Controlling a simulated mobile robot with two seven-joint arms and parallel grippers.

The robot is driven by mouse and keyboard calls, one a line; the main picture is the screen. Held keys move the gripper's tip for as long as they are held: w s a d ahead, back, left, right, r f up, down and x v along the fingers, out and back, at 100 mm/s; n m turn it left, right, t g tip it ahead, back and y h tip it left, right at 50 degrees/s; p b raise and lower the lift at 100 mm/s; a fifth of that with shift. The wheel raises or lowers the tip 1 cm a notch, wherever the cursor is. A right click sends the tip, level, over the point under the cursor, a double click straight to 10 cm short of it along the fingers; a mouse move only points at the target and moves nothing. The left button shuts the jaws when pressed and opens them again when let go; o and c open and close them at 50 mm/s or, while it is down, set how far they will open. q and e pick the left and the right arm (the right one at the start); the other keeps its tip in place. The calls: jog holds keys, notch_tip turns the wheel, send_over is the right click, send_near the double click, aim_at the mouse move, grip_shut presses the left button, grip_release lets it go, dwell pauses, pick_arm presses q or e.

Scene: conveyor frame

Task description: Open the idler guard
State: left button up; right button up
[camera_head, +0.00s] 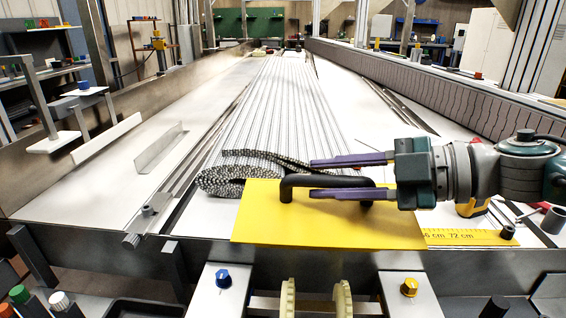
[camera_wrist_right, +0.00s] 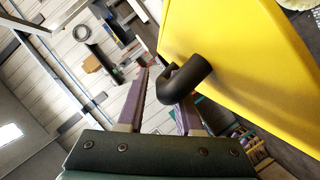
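The idler guard is a flat yellow panel (camera_head: 270,225) lying across the near end of the conveyor, in front of the folded belt end. It also shows in the wrist view (camera_wrist_right: 250,60). A black bar handle (camera_head: 330,181) stands on its upper face; its bent end shows in the wrist view (camera_wrist_right: 188,76). My right gripper (camera_head: 312,178) comes in from the right, fingers apart, one finger behind the handle bar and one in front of it. The bar lies between them with a visible gap to the far finger. Contact with the near finger is unclear. My left gripper is out of view.
The grey slatted belt (camera_head: 275,110) runs away behind the guard. A yellow ruler (camera_head: 465,237) and loose rods lie to the right. Blue (camera_head: 222,278) and yellow (camera_head: 409,287) knobs sit on plates in front. The left deck holds angled metal strips (camera_head: 160,148).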

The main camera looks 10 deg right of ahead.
jog(key=v, duration=0.9)
jog(key=shift+s+d+r+p, duration=0.15)
jog(key=shift+s+d+p, duration=0.1)
jog(key=shift+p, duration=0.1)
jog(key=shift+w, duration=0.1)
